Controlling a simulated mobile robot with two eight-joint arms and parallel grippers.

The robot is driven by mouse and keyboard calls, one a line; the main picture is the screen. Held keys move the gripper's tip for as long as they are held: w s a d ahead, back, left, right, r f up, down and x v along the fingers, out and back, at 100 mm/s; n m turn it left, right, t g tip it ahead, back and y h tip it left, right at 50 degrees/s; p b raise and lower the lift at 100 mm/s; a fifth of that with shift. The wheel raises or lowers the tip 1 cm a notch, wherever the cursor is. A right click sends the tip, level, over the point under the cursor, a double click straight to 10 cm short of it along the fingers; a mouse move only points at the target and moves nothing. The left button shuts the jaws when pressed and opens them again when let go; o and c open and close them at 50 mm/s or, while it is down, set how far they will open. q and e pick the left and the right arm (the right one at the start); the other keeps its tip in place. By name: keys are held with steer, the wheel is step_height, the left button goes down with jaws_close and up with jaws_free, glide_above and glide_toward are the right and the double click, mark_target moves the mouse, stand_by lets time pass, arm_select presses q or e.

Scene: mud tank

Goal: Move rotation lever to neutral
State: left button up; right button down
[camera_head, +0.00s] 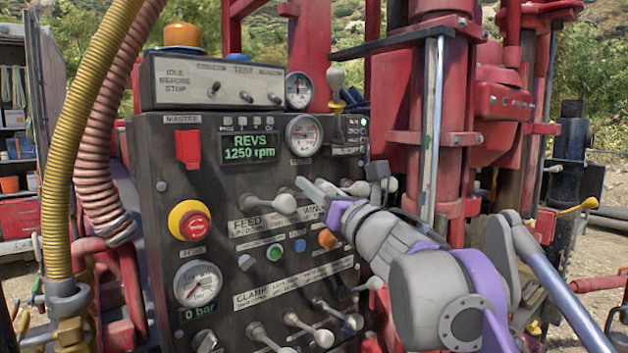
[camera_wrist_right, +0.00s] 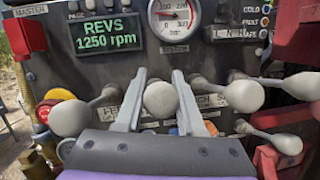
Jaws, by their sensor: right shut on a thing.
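My right gripper (camera_head: 325,192) reaches in from the right to the upper lever row of the dark control panel (camera_head: 240,172). In the right wrist view, its two fingers (camera_wrist_right: 161,100) stand on either side of a pale round lever knob and are shut on it. I take this knob (camera_wrist_right: 160,99) for the rotation lever. Its label is mostly hidden by the fingers. In the head view my gripper largely covers this lever. The feed lever (camera_head: 283,203) is just left of the fingers, and its knob also shows in the right wrist view (camera_wrist_right: 70,118). My left gripper is not in view.
More pale-knobbed levers stand close on the right (camera_wrist_right: 245,95). A lower row of levers (camera_head: 292,320) runs below. A red emergency button (camera_head: 194,226) is on the left. The display (camera_head: 249,147) reads REVS 1250 rpm. Red drill masts (camera_head: 455,130) stand at the right.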

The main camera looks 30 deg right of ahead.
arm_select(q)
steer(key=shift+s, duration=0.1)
arm_select(e)
steer(key=c, duration=0.5)
jaws_free()
steer(key=shift+s, duration=0.15)
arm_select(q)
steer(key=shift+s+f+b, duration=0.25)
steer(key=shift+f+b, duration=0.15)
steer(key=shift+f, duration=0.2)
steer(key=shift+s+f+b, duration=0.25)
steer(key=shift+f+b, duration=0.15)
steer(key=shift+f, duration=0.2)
arm_select(e)
steer(key=shift+v, duration=5.4)
